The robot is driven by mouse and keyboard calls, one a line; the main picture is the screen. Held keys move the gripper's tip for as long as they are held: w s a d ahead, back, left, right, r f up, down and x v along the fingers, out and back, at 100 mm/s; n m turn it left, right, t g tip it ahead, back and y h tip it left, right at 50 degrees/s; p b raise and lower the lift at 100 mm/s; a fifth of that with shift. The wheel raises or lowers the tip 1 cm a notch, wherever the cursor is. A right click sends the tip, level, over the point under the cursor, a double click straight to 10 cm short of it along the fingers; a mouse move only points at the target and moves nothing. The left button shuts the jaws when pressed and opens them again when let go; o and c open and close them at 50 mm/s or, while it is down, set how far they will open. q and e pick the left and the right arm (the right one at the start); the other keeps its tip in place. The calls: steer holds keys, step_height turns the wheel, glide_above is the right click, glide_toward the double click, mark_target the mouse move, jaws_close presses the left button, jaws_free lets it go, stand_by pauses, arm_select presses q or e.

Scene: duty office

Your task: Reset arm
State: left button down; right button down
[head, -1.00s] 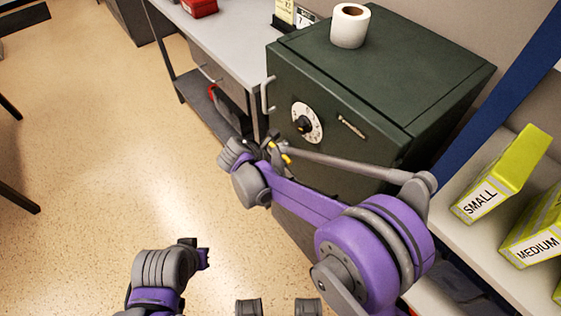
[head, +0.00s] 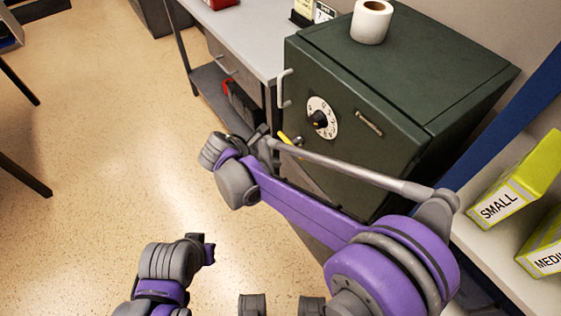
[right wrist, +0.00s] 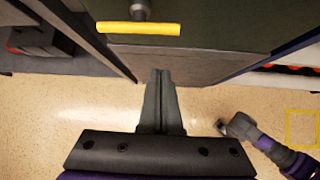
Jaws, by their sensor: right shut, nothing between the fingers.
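My right arm reaches in from the lower right in the head view, in front of the dark green safe (head: 400,110). Its gripper (head: 262,134) is small and partly hidden there, near the safe's lower front. In the right wrist view the gripper (right wrist: 161,72) has its two fingers together, with nothing between them. A yellow bar (right wrist: 138,28) on a grey stem lies beyond the fingertips, apart from them. My left arm (head: 170,262) is folded low at the bottom left of the head view; its fingers cannot be made out.
The safe has a white dial (head: 321,118), and a paper roll (head: 371,22) stands on top. A grey desk (head: 240,38) is left of it. A shelf at right holds yellow boxes labelled SMALL (head: 510,190) and MEDIUM (head: 546,255). The floor (head: 110,130) at left is open.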

steer(key=shift+r, duration=0.1)
stand_by(0.5)
